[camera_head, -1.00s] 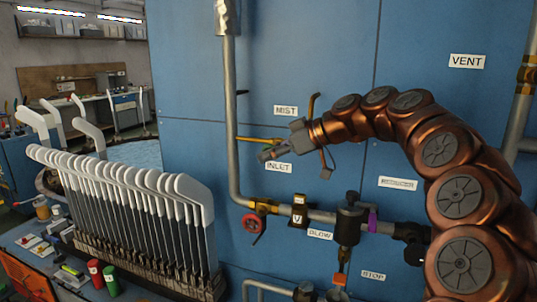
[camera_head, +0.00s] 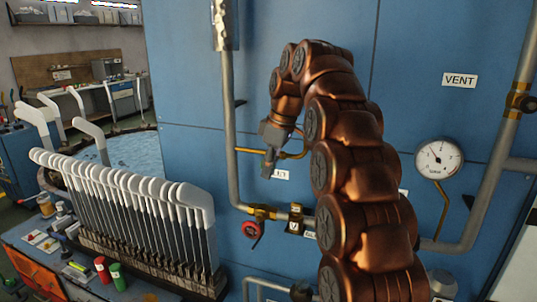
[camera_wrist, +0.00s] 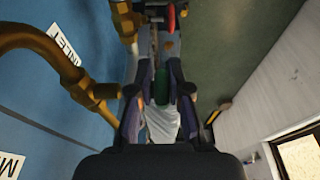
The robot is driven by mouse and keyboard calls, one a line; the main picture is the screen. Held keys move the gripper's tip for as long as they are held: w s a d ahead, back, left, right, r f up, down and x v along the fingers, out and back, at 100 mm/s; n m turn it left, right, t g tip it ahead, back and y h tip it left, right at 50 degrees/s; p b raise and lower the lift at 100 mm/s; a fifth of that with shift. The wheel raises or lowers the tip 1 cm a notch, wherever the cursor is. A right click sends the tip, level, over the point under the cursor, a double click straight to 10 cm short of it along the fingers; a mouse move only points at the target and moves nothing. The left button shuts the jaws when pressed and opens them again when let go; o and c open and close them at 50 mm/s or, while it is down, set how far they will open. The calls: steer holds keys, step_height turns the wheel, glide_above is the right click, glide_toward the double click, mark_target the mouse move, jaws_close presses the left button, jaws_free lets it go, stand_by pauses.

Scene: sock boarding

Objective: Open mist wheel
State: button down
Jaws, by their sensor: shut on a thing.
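My gripper (camera_head: 268,165) points down at the blue panel, beside the brass mist pipe (camera_head: 247,150). In the wrist view, my gripper's fingers (camera_wrist: 160,93) are closed around a small green part (camera_wrist: 161,84), which I take to be the mist wheel. The brass pipe and fitting (camera_wrist: 95,92) run from the panel up to the left finger. In the head view the wheel is hidden by my gripper and arm. The MIST label shows only in part in the wrist view (camera_wrist: 10,166). The INLET label (camera_wrist: 64,45) is farther along the panel.
A red wheel (camera_head: 251,229) on a brass valve sits below my gripper; it also shows in the wrist view (camera_wrist: 170,20). A pressure gauge (camera_head: 438,159) is to the right. A rack of white-topped sock boards (camera_head: 150,215) stands at the left on the bench.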

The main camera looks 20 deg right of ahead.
steer(key=g+h+p, duration=0.1)
steer(key=p, duration=0.3)
steer(key=r+g+h+p, duration=0.1)
steer(key=h+p, duration=0.1)
steer(key=p, duration=0.3)
steer(key=g+h+p, duration=0.1)
steer(key=p, duration=0.3)
steer(key=shift+f+h, duration=0.15)
steer(key=shift+h, duration=0.25)
steer(key=shift+g, duration=0.3)
steer(key=shift+f+h+p, duration=0.15)
steer(key=shift+h+p, duration=0.15)
steer(key=shift+p, duration=0.45)
steer(key=c, duration=1.1)
jaws_free()
steer(key=shift+f+b, duration=0.25)
steer(key=shift+b, duration=0.5)
steer(key=shift+d+f+y+b, duration=0.15)
steer(key=shift+y+b, duration=0.35)
steer(key=shift+b, duration=0.85)
